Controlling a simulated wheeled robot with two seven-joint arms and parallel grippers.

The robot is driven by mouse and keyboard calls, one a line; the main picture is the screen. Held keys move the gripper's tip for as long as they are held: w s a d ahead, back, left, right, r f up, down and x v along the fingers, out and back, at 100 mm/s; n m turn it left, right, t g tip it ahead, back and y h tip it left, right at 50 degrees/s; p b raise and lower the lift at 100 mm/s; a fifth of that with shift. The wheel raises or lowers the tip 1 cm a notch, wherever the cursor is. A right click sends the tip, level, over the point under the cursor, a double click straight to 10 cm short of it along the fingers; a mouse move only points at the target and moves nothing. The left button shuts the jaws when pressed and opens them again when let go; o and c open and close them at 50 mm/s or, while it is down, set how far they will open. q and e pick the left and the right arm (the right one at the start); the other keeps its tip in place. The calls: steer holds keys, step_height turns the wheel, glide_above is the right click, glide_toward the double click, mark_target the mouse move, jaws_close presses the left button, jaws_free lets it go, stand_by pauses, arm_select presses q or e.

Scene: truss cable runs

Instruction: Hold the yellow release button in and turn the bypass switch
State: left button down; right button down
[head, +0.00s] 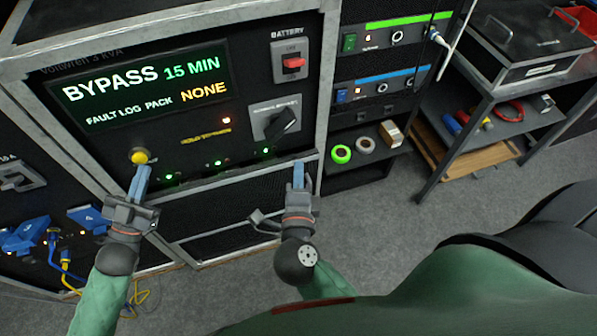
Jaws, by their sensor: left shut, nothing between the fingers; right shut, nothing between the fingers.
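The yellow release button (140,156) sits at the lower left of the black panel, under the lit display (148,85) reading "BYPASS 15 MIN" and "FAULT LOG PACK NONE". My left gripper (142,170) is shut, its blue fingertips right at the button's lower edge. I cannot tell whether they press it. The bypass switch (283,123), a black rotary knob on a grey plate, is at the panel's lower right, its handle tilted up to the right. My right gripper (298,164) is shut and empty, below the knob and apart from it.
A red battery switch (293,63) is above the knob. Several green lights line the panel's lower edge. Blue connectors (25,236) and yellow cables are at lower left. A rack with tape rolls (341,154) and a shelf table (470,85) stand right. Grey floor (385,205) is clear.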

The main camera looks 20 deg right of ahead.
arm_select(q)
steer(key=shift+a+r, duration=0.15)
steer(key=shift+a, duration=0.2)
steer(key=shift+s, duration=0.1)
steer(key=s+p, duration=0.1)
steer(key=s, duration=0.4)
stand_by(0.4)
stand_by(0.4)
